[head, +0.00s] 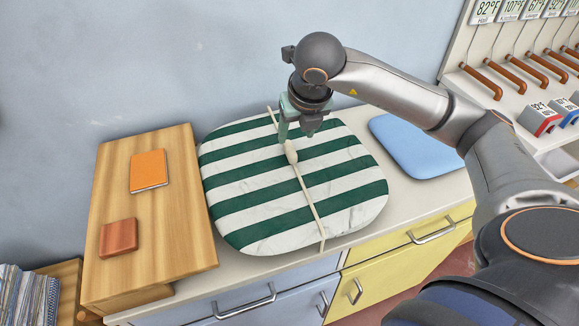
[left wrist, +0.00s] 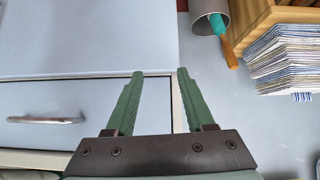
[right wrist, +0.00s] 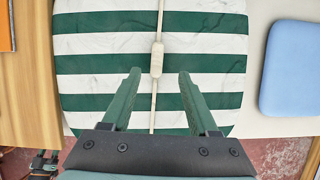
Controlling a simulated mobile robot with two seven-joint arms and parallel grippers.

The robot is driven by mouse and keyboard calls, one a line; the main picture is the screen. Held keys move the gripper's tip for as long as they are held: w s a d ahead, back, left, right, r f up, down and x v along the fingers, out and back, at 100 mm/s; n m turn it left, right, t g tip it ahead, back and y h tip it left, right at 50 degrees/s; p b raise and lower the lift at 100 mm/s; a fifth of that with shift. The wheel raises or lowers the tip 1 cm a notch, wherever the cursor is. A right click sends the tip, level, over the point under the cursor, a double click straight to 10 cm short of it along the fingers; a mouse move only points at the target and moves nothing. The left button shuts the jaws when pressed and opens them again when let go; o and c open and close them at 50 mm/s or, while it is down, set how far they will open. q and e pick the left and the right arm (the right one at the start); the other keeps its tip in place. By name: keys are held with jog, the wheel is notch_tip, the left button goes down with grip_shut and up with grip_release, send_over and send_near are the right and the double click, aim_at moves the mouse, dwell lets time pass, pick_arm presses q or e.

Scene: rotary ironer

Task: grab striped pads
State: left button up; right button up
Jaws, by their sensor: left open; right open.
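The striped pads (head: 345,203), green and white with rounded corners, lie on the counter in the head view. A pale cord runs across their middle and carries an oblong toggle (head: 291,152). My right gripper (head: 296,136) is open, pointing down over the pads at the toggle. In the right wrist view the pads (right wrist: 205,64) fill the middle, and the toggle (right wrist: 157,60) shows between the open fingertips (right wrist: 159,74); contact cannot be told.
A wooden box (head: 185,225) with an orange notebook (head: 149,170) and a brown block (head: 118,238) stands left of the pads. A blue pad (head: 415,150) lies to the right.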

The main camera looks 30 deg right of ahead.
aim_at(291, 149)
jog(key=x, duration=0.3)
jog(key=p+x, duration=0.1)
jog(key=x, duration=0.2)
jog(key=shift+a+f, duration=0.2)
jog(key=shift+f, duration=0.1)
grip_shut()
jog(key=shift+r, duration=0.1)
dwell(1.0)
jog(key=shift+w+r, duration=0.1)
jog(key=shift+w, duration=0.05)
